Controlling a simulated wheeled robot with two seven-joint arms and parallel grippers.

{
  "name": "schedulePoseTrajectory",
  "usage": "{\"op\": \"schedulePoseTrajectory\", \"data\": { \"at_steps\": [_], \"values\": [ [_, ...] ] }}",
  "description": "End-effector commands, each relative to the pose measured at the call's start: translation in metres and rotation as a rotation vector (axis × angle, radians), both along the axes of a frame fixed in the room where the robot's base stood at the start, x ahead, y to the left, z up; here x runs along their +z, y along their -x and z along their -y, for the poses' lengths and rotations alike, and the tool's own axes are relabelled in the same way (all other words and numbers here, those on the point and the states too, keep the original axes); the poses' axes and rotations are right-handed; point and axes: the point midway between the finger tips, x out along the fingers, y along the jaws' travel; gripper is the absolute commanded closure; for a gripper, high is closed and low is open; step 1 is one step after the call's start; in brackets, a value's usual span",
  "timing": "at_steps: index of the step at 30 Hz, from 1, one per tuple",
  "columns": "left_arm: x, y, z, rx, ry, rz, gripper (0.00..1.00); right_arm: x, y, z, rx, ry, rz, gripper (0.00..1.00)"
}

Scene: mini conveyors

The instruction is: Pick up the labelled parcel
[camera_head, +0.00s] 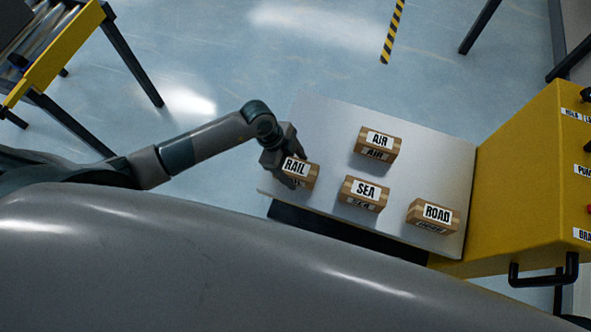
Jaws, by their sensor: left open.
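Several small brown parcels with white labels lie on a light grey tabletop (318,115). The RAIL parcel (303,172) is at the left end, the AIR parcel (378,145) at the back, the SEA parcel (364,194) in the middle and the ROAD parcel (433,216) at the right front. My left gripper (288,172) is open at the left end of the RAIL parcel, partly covering it. I cannot tell whether its fingers touch the parcel. My right gripper is not in view.
A yellow cabinet (520,190) with labels and a black handle (544,270) stands at the table's right edge. A roller conveyor with a yellow side (55,57) is at the upper left. The back left of the tabletop is clear.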

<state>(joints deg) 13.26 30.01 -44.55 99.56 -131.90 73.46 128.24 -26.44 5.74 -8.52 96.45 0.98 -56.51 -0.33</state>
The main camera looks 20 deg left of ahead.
Motion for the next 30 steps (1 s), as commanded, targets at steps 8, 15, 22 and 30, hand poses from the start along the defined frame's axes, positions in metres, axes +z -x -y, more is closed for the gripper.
{"op": "schedulePoseTrajectory", "data": {
  "at_steps": [8, 15, 22, 30],
  "values": [
    [-0.0055, -0.0001, 0.0021, -0.001, -0.001, 0.0, 0.31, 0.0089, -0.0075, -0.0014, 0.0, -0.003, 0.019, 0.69],
    [-0.0055, -0.0001, 0.0019, -0.001, -0.001, 0.0, 0.31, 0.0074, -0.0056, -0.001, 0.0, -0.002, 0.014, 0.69],
    [-0.0056, 0.0, 0.0019, -0.001, -0.001, 0.0, 0.31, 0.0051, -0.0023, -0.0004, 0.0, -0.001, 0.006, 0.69],
    [-0.008, 0.0, 0.0017, 0.0, -0.001, 0.0, 0.31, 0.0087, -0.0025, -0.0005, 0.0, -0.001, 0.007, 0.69]
  ]
}}
